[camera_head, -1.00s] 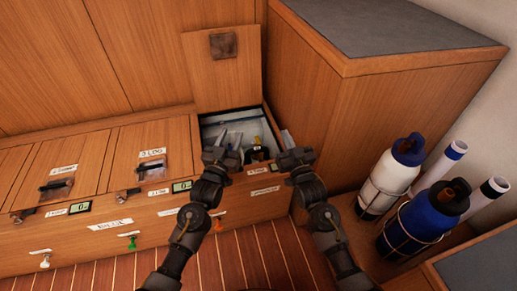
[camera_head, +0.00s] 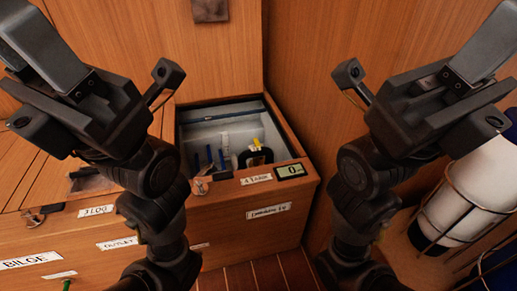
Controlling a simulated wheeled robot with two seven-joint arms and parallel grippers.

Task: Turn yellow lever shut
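A small yellow piece, which looks like the yellow lever (camera_head: 257,143), stands up on a dark fitting (camera_head: 256,157) inside the open locker (camera_head: 219,112). It appears upright; whether that means open or shut I cannot tell. My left gripper (camera_head: 95,97) is at the upper left, close to the camera, its two fingers spread and empty. My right gripper (camera_head: 422,96) is at the upper right, also spread and empty. Both are well apart from the lever, one on each side of the locker. Nothing hides the lever's top.
The locker's lid stands raised behind it. Blue upright pieces (camera_head: 209,155) are left of the fitting inside. A small display (camera_head: 291,170) reads 0 on the front edge. A wooden cabinet wall (camera_head: 310,80) rises on the right, with a caged white bottle (camera_head: 468,190) beyond my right arm.

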